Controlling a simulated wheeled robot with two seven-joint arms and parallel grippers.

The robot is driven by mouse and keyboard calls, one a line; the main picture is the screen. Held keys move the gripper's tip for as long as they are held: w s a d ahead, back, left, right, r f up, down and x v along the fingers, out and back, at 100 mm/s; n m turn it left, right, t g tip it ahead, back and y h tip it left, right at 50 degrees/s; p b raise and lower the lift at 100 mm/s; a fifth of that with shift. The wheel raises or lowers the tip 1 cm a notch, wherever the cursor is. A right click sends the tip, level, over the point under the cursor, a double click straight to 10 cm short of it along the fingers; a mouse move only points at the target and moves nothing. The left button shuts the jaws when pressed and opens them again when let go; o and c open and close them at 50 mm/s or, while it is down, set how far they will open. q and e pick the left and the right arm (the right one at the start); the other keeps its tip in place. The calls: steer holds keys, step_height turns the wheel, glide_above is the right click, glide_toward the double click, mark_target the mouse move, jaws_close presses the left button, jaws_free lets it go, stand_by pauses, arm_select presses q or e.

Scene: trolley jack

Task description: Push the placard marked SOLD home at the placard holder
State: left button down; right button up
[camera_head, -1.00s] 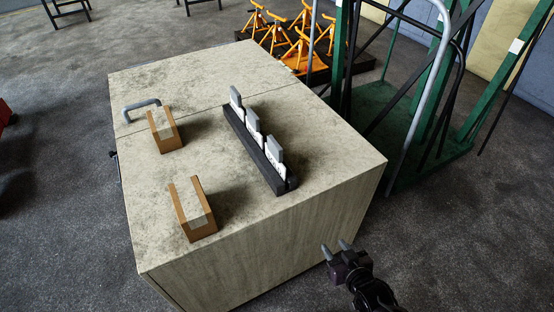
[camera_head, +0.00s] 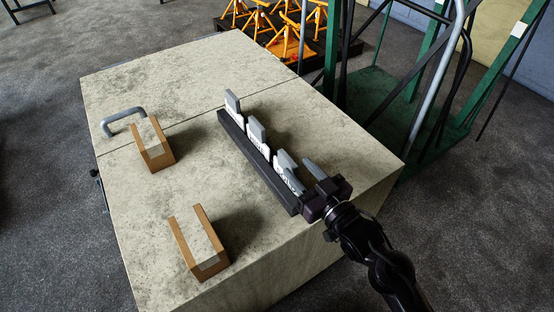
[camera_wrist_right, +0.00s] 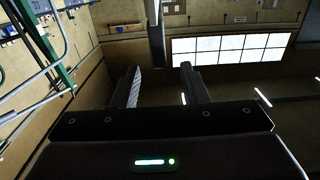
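The placard holder (camera_head: 245,150) is a long black bar with a slot on top of the stone-patterned cabinet. Three white placards with grey tops stand in it: a far one (camera_head: 233,103), a middle one (camera_head: 256,133) and a near one (camera_head: 284,161). Their lettering is too small to read, so I cannot tell which is marked SOLD. My right gripper (camera_head: 300,167) is at the holder's near end, close to the near placard; whether it touches is unclear. Its two fingers stand apart with nothing between them in the right wrist view (camera_wrist_right: 160,80). My left gripper is not in view.
Two brown open-topped blocks (camera_head: 155,155) (camera_head: 206,257) stand on the cabinet top (camera_head: 190,105), left of the holder. A grey handle (camera_head: 128,115) is at its left edge. A green frame (camera_head: 400,110) stands at the right, orange jack stands (camera_head: 285,40) behind.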

mark_target(284, 153)
steer(key=x, duration=0.3)
steer(key=shift+w+a, duration=0.15)
steer(key=shift+w, duration=0.05)
steer(key=x, duration=0.3)
steer(key=shift+w+a+f+p, duration=0.15)
steer(key=shift+w+f+p, duration=0.1)
steer(key=shift+f+p, duration=0.1)
steer(key=shift+w+a, duration=0.15)
steer(key=c, duration=0.8)
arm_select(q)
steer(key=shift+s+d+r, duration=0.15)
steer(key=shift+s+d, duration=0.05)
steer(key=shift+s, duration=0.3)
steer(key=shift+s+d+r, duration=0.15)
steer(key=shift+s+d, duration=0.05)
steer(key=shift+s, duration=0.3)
arm_select(e)
jaws_close()
